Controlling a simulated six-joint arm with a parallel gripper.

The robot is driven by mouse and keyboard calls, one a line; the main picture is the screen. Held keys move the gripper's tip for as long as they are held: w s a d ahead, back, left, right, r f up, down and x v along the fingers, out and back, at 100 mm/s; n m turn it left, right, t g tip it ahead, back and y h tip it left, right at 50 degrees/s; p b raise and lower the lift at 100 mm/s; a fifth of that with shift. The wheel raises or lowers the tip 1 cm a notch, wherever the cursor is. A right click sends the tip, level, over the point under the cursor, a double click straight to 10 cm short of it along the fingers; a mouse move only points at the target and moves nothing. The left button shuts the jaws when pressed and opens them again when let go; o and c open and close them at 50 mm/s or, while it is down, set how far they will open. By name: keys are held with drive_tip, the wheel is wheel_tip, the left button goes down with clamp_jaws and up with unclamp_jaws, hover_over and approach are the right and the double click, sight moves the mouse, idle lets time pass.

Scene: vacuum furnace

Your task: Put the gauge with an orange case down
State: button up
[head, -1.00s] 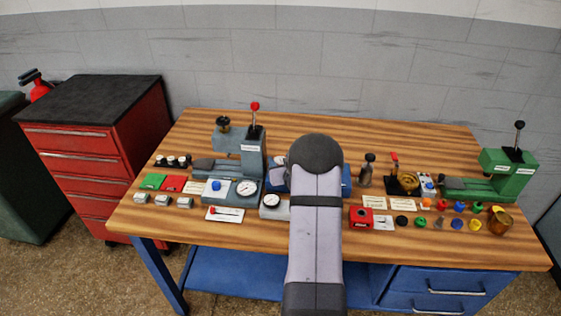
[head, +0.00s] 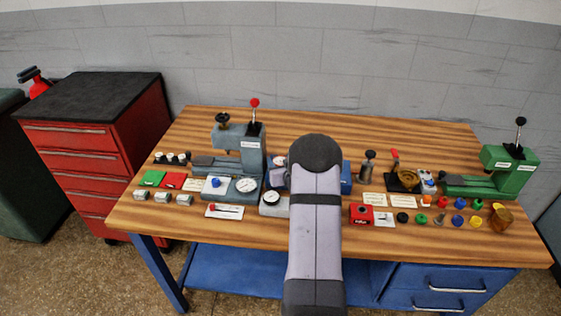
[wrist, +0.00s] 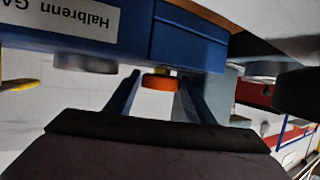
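In the wrist view, the orange case of the gauge (wrist: 160,82) sits between the two blue-grey fingers of my gripper (wrist: 160,88). The fingers reach both sides of the case and appear closed on it. Its dial face is not visible there. Close beyond it is a blue body (wrist: 190,45) with an upside-down white label reading "Halbrenn GA…"; I cannot tell whether the gauge touches it. In the head view my arm covers the gripper, and part of the blue body (head: 346,178) shows to the right of the arm.
A grey press (head: 252,150) with a red-knobbed lever stands left of my arm, with dial gauges (head: 246,185) before it. A green press (head: 507,170) stands at the right. Several coloured caps (head: 459,204) lie at the front right. The bench's back strip (head: 370,132) is clear.

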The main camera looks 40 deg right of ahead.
drive_tip(key=shift+r, duration=0.1)
drive_tip(key=shift+r+p, duration=0.45)
drive_tip(key=shift+p, duration=0.1)
drive_tip(key=b+v, duration=0.2)
drive_tip(key=v, duration=1)
drive_tip(key=shift+b, duration=0.3)
